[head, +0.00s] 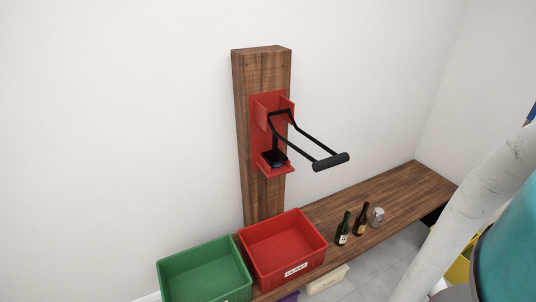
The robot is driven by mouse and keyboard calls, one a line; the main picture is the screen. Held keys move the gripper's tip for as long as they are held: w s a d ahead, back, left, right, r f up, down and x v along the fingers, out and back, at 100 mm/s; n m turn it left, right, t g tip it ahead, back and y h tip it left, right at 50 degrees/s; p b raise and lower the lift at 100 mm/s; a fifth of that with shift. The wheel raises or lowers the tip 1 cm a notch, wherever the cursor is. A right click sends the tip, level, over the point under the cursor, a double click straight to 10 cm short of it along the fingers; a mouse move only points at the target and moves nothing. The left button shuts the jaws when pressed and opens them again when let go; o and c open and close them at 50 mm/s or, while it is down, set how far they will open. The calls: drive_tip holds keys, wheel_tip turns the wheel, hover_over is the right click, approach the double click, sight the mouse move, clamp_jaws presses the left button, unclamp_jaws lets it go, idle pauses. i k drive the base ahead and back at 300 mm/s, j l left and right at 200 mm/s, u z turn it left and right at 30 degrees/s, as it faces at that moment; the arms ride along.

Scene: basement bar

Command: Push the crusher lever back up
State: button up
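The can crusher (258,133) is a red metal bracket fixed to the front of an upright wooden post (242,140). Its black lever (304,135) has two bent arms that reach out from the bracket toward the lower right. They end in a thick black handle (331,161), which sits a little below the lever's upper end. A black part (274,158) rests low in the bracket, above its red bottom shelf. I cannot see a can in the crusher. My gripper is not in view.
A wooden bench (405,190) runs below. On it stand a green crate (203,259), a red crate (282,240) with a label, a green bottle (344,228), a brown bottle (361,219) and a grey can (377,217). The space around the handle looks clear.

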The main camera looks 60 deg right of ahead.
sight(337, 159)
drive_tip(key=k+l+z, duration=0.3)
drive_tip(key=k, duration=0.35)
drive_tip(key=k+l+z, duration=0.25)
drive_tip(key=k+l, duration=0.35)
